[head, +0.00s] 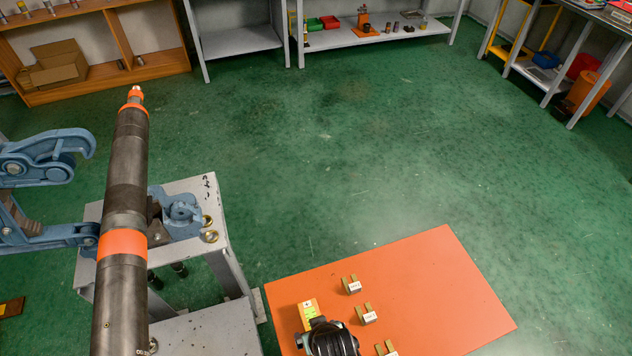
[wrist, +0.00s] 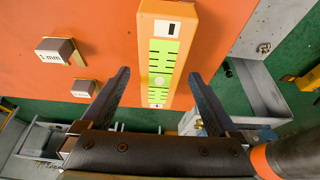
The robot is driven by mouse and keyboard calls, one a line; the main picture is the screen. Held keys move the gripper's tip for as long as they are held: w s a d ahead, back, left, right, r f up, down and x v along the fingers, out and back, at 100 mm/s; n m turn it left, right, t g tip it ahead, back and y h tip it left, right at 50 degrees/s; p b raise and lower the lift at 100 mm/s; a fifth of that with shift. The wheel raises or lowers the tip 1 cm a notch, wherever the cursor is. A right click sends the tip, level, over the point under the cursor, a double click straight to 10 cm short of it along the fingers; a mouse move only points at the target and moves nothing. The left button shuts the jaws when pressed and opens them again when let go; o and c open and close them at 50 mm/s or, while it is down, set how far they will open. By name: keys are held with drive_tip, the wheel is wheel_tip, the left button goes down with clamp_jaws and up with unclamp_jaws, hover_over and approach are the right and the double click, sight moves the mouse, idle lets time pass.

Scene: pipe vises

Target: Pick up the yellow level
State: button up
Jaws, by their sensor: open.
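The yellow level (head: 307,310) lies on the orange tabletop (head: 420,280) near its left edge in the head view, partly hidden by my gripper (head: 325,326). In the wrist view the level (wrist: 182,20) is a long yellow-orange bar with a green marked face. It runs from the top of the picture down between the two dark fingers of my gripper (wrist: 159,72). The fingers are apart, one on each side of the level, with a gap visible on both sides. I cannot tell how far the fingertips are above the tabletop.
Several small forked gauge blocks (head: 352,286) lie right of the level; one in the wrist view (wrist: 57,50) reads "1 mm". A large pipe (head: 125,190) in a blue vise (head: 180,212) on a grey stand (head: 205,190) is at left. Green floor beyond is clear.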

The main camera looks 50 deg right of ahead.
drive_tip(key=shift+w+d+f, duration=0.15)
drive_tip(key=shift+w+f, duration=0.05)
drive_tip(key=shift+f, duration=0.45)
drive_tip(key=shift+f, duration=0.25)
clamp_jaws()
idle(0.6)
